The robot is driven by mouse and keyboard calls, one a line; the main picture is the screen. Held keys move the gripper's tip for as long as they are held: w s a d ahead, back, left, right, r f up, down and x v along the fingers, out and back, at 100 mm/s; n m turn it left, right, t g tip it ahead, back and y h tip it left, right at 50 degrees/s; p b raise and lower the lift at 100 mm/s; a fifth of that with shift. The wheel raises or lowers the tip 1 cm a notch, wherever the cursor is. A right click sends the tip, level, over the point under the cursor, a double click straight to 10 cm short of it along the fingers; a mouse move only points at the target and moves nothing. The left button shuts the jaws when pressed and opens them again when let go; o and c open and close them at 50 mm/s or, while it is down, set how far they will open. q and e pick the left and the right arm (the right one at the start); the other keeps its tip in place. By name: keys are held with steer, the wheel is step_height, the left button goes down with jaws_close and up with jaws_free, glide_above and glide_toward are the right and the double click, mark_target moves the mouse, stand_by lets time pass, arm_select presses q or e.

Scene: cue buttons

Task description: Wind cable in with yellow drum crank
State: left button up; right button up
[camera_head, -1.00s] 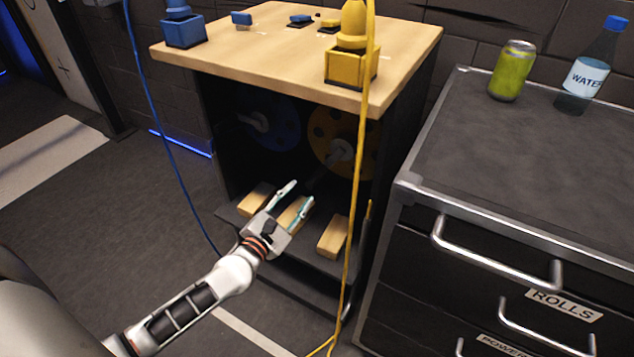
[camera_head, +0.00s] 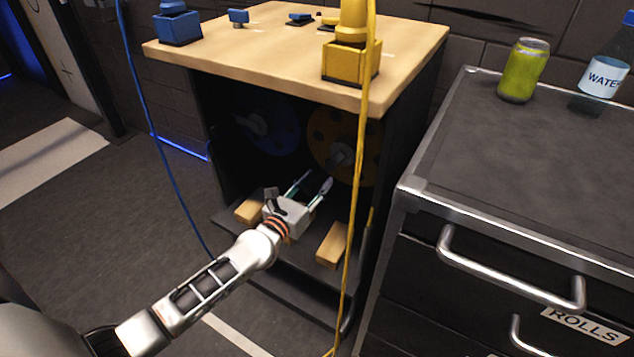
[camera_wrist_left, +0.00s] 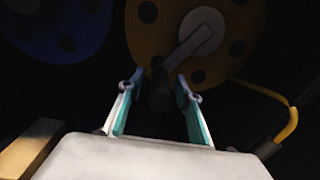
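The yellow drum (camera_head: 327,142) is inside the dark cabinet under the wooden top, right of the blue drum (camera_head: 276,130). Its grey crank arm (camera_wrist_left: 196,40) ends in a dark handle (camera_wrist_left: 159,90), seen in the left wrist view. My left gripper (camera_head: 313,184) is open and reaches into the cabinet. In the left wrist view its fingertips (camera_wrist_left: 161,84) stand on either side of the dark handle; I cannot tell whether they touch it. The yellow cable (camera_head: 357,190) hangs in front of the cabinet's right side. My right gripper is not in view.
Wooden blocks (camera_head: 333,245) sit on the cabinet's lower ledge. A blue cable (camera_head: 170,170) hangs at the left. A yellow box fixture (camera_head: 350,62) stands on the wooden top (camera_head: 250,60). A drawer unit (camera_head: 520,160) with a can and bottle stands at the right.

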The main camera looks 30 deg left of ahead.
arm_select(q)
steer(key=shift+w, duration=0.15)
jaws_close()
steer(key=shift+r, duration=0.1)
